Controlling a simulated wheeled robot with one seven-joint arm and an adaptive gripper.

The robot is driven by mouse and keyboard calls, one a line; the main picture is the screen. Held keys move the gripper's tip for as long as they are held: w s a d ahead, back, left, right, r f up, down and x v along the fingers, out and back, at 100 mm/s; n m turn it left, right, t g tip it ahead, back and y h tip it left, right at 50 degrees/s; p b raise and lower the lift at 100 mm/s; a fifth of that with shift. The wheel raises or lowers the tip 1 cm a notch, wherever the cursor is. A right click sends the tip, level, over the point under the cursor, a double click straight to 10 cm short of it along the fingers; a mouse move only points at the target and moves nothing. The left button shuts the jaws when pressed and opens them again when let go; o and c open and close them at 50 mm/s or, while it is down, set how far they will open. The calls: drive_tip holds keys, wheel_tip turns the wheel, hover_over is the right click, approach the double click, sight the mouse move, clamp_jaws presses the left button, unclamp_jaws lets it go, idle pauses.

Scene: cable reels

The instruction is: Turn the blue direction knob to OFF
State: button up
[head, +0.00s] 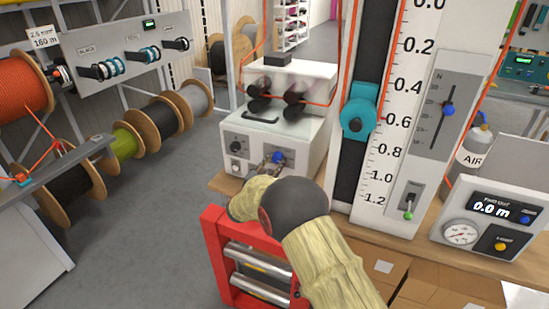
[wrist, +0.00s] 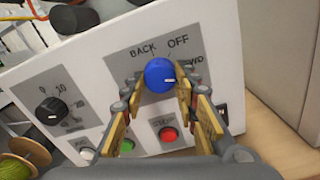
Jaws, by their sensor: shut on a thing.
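The blue direction knob (wrist: 159,74) sits on a grey plate on the white machine's front, with BACK, OFF and a partly hidden label ending in "WD" around it. Its white mark is on the right side of its face, towards the "WD" label rather than OFF. My gripper (wrist: 156,92) has a finger on each side of the knob and is shut on it. In the head view the knob (head: 278,157) shows just beyond my gripper (head: 270,163); the arm hides part of the panel below.
On the same panel are a black dial (wrist: 50,110), a red button (wrist: 168,134) and a white button (wrist: 87,153), close to my fingers. A red frame with rollers (head: 225,245) stands below my arm. A tall scale board (head: 400,120) rises to the right.

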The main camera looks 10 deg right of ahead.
drive_tip(key=n+p, duration=0.6)
drive_tip(key=n, duration=0.1)
drive_tip(key=shift+r, duration=0.15)
drive_tip(key=n+p, duration=0.3)
drive_tip(key=n, duration=0.2)
idle(0.3)
drive_tip(key=o, duration=1)
drive_tip(key=shift+o, duration=0.8)
drive_tip(key=shift+s, duration=0.1)
drive_tip(key=v, duration=1.1)
drive_tip(key=shift+s+a, duration=0.25)
drive_tip(key=shift+s, duration=0.05)
